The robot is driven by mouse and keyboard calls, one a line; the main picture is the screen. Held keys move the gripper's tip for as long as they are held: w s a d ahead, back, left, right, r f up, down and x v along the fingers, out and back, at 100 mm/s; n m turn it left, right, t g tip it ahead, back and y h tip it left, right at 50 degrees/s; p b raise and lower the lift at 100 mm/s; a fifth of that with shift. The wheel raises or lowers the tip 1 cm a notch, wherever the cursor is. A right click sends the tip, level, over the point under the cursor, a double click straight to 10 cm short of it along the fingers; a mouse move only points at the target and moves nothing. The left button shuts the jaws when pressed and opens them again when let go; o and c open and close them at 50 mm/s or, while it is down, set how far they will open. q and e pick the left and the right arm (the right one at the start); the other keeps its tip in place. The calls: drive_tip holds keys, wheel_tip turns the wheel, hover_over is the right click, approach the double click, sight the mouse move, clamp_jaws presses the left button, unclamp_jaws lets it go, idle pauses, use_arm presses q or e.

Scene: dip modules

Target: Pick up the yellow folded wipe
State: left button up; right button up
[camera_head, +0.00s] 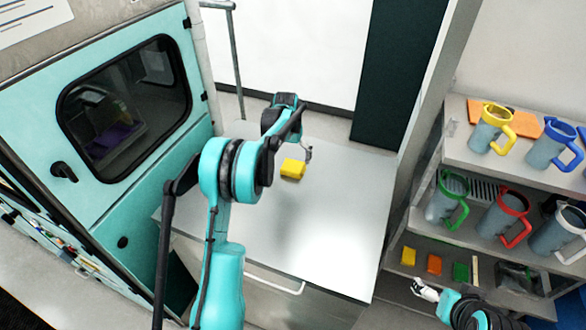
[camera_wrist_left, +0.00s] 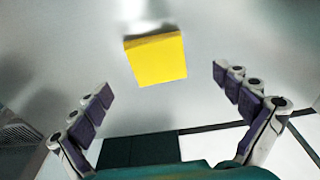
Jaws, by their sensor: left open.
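The yellow folded wipe (camera_head: 292,169) lies on the grey metal worktop, near its back. It also shows in the left wrist view (camera_wrist_left: 157,60), ahead of and between the spread fingers. My left gripper (camera_head: 308,152) is at the wipe's far right side in the head view, partly hidden by its own arm. In the left wrist view my left gripper (camera_wrist_left: 162,82) is open with nothing between its fingers, and a gap to the wipe shows. My right gripper (camera_head: 425,290) is low at the right by the shelves; its finger state is unclear.
The worktop (camera_head: 330,240) is otherwise bare. A teal cabinet with a dark window (camera_head: 130,110) stands at the left. Shelves at the right hold jugs with coloured handles (camera_head: 490,130) and small yellow (camera_head: 408,256), orange (camera_head: 434,264) and green (camera_head: 461,271) pieces.

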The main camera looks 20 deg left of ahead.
sight(293, 166)
use_arm(q)
drive_tip(key=f, duration=0.3)
drive_tip(key=w+f, duration=0.1)
drive_tip(key=f, duration=0.1)
drive_tip(key=shift+d+f+b, duration=0.15)
drive_tip(key=shift+d+b, duration=0.1)
drive_tip(key=shift+b, duration=0.05)
drive_tip(key=shift+s, duration=0.15)
drive_tip(key=c, duration=1)
